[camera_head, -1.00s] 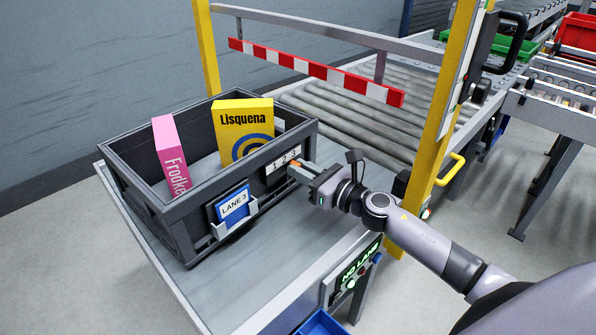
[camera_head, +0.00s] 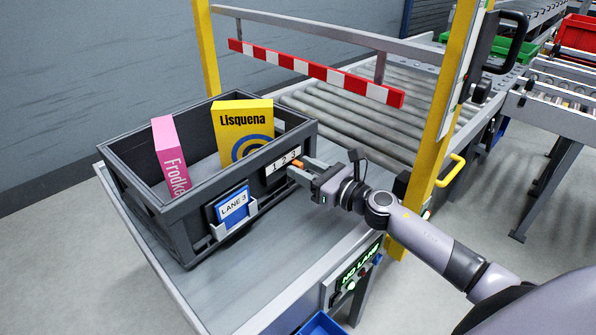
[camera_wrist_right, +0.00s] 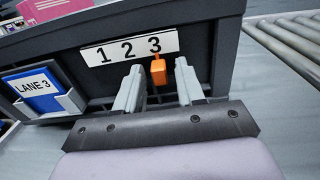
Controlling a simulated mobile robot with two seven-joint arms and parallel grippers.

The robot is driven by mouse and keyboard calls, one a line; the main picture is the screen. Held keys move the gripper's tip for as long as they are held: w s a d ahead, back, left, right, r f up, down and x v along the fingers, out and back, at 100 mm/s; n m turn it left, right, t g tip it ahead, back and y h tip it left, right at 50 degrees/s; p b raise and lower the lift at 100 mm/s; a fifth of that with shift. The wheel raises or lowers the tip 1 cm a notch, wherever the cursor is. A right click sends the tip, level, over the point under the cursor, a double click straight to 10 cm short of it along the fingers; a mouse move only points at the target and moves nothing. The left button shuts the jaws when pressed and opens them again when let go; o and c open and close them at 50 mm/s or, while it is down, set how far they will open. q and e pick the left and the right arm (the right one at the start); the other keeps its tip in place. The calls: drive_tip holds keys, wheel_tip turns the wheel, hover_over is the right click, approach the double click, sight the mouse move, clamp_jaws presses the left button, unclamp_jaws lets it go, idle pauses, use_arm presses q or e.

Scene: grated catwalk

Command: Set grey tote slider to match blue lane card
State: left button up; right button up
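The grey tote (camera_head: 165,225) stands on the conveyor end with its labelled side facing me. A blue lane card (camera_head: 233,207) reading "LANE 3" sits in a holder on that side; it also shows in the right wrist view (camera_wrist_right: 38,92). To its right is a white strip (camera_head: 283,161) marked 1, 2, 3. The orange slider (camera_wrist_right: 158,70) is just under the 3 in the right wrist view. My right gripper (camera_wrist_right: 158,88) is open, its fingers apart on either side of the slider with gaps showing. It also shows in the head view (camera_head: 301,170). My left gripper is not in view.
A pink box (camera_head: 170,155) and a yellow box (camera_head: 243,130) stand in the tote. A green-lit display (camera_head: 358,268) reads "NO LANE". A red-white barrier (camera_head: 315,69) and a yellow post (camera_head: 440,120) stand by the rollers. A blue bin (camera_head: 320,325) is below.

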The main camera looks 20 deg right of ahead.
drive_tip(key=shift+v, duration=1.75)
drive_tip(key=shift+b+v, duration=0.4)
drive_tip(key=shift+v, duration=1.35)
